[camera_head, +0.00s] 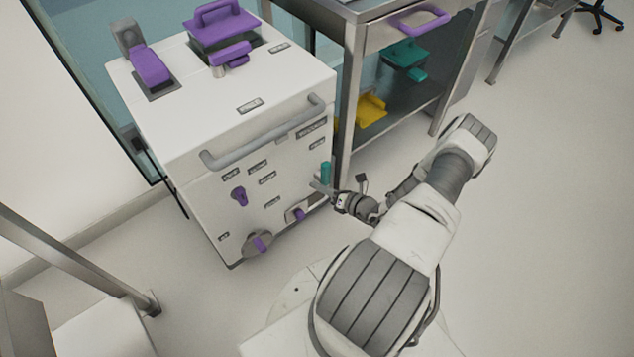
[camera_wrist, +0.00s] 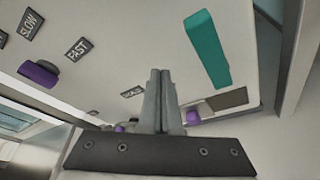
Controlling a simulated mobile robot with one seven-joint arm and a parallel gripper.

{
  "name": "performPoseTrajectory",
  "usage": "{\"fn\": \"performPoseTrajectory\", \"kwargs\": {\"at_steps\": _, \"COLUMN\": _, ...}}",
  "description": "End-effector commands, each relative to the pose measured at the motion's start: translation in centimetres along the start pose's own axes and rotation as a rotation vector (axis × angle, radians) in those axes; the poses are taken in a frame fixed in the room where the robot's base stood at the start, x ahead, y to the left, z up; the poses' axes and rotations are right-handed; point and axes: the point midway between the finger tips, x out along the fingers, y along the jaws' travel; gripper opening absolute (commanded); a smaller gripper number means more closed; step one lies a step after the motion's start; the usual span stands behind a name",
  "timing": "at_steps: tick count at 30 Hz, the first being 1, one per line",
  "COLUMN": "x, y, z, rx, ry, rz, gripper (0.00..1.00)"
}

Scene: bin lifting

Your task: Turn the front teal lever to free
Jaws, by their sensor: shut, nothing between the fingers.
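The teal lever (camera_head: 326,172) is on the front of the white machine (camera_head: 200,190), near its right edge. It points roughly upright in the head view. In the wrist view the teal lever (camera_wrist: 208,48) is a long, slightly tilted bar to the right of my fingers, with a visible gap in the picture. My gripper (camera_head: 322,188) is at the front face, just below the lever. In the wrist view my gripper (camera_wrist: 160,73) is shut with its fingers together and nothing between them. Whether a finger touches the lever or the panel cannot be told.
Purple knobs (camera_head: 239,196) and a purple dial (camera_head: 260,244) are on the same front face. A grey handle bar (camera_head: 262,135) crosses above the lever. A metal cart (camera_head: 352,100) stands close on the right. The floor (camera_head: 540,200) at right is clear.

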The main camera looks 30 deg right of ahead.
Motion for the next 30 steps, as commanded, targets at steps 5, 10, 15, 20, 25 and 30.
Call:
{"fn": "performPoseTrajectory", "kwargs": {"at_steps": 5, "x": -4.5, "y": -1.1, "z": -0.4, "rx": 0.002, "ry": 0.000, "rz": -0.007, "gripper": 0.00}}
{"fn": "performPoseTrajectory", "kwargs": {"at_steps": 10, "x": -7.1, "y": -1.9, "z": -0.8, "rx": 0.001, "ry": 0.001, "rz": -0.006, "gripper": 0.00}}
{"fn": "performPoseTrajectory", "kwargs": {"at_steps": 15, "x": -8.2, "y": -2.2, "z": -1.1, "rx": 0.002, "ry": 0.002, "rz": -0.004, "gripper": 0.00}}
{"fn": "performPoseTrajectory", "kwargs": {"at_steps": 20, "x": -8.4, "y": -2.2, "z": -1.1, "rx": 0.002, "ry": 0.003, "rz": -0.003, "gripper": 0.00}}
{"fn": "performPoseTrajectory", "kwargs": {"at_steps": 25, "x": -8.4, "y": -2.2, "z": -1.1, "rx": 0.002, "ry": 0.003, "rz": -0.003, "gripper": 0.00}}
{"fn": "performPoseTrajectory", "kwargs": {"at_steps": 30, "x": -8.3, "y": -2.2, "z": -1.1, "rx": 0.002, "ry": 0.003, "rz": -0.003, "gripper": 0.00}}
